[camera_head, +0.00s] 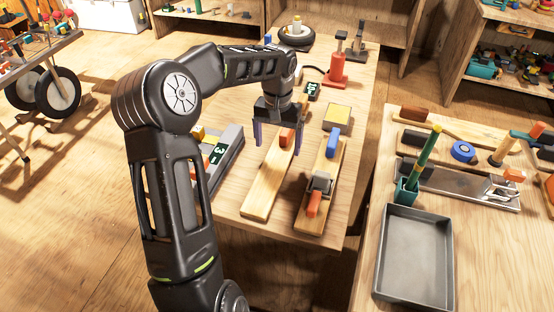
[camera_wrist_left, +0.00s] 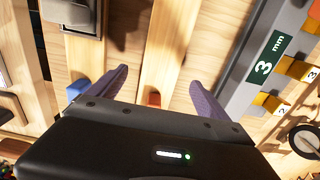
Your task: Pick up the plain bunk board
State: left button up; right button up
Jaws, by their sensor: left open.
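The plain bunk board (camera_head: 262,188) is a long light wooden board lying on the table, with an orange block (camera_head: 287,138) at its far end. In the left wrist view the board (camera_wrist_left: 172,50) runs between my fingers, and the orange block (camera_wrist_left: 153,100) shows near the gripper body. My left gripper (camera_head: 278,148) is open and empty, pointing down over the far part of the board, one finger to each side. I cannot tell exactly how high the fingertips are. My right gripper is in neither view.
A grey rack labelled 3 mm (camera_head: 227,148) is on the left. A grey tray (camera_head: 415,255) sits on the right bench.

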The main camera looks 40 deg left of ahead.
aim_at(277, 159)
pick_arm(q)
jog(key=shift+s+f+p, duration=0.15)
jog(key=shift+f+p, duration=0.35)
jog(key=shift+f, duration=2.15)
jog(key=shift+a+r, duration=0.1)
jog(key=c, duration=1.8)
